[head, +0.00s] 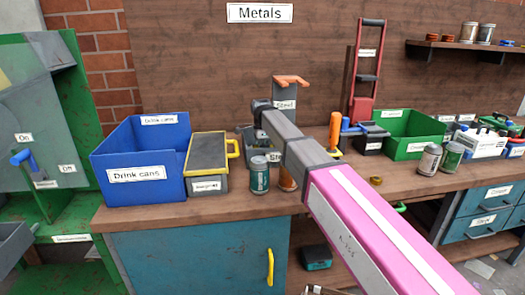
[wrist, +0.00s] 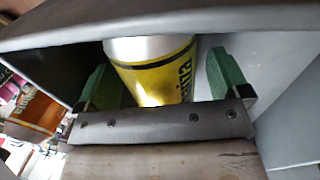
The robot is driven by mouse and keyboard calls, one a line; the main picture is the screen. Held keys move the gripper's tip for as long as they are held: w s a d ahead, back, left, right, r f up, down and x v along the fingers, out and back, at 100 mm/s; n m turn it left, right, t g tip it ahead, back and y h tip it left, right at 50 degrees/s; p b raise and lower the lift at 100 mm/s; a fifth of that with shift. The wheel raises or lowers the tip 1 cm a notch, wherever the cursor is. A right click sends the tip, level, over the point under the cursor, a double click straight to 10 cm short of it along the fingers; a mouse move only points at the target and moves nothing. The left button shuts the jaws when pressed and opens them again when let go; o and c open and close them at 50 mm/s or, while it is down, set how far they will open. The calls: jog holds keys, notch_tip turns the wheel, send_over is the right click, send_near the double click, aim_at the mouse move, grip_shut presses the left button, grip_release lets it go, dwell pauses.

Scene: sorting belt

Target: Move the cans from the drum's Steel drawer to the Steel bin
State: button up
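A yellow can (wrist: 155,78) with a silver end and black lettering lies in the wrist view between the green fingers of my gripper (wrist: 158,72). The fingers stand apart on either side of it, with a gap showing at the right finger. The can is inside a grey-walled container (wrist: 285,65). In the head view, a part labelled Steel (head: 285,105) with an orange handle stands at the back of the bench, behind my arm. I cannot tell which container is the Steel bin.
A blue Drink cans bin (head: 135,175) and a yellow-lidded box (head: 207,155) stand left of my arm. A green can (head: 260,176) stands close to the arm. A green bin (head: 410,148), two cans (head: 430,160) and a white caddy (head: 485,145) are to the right.

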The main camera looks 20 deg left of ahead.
notch_tip(320, 180, up, 13)
jog(key=w+a, duration=0.1)
jog(key=w, duration=0.1)
dwell(0.6)
dwell(0.4)
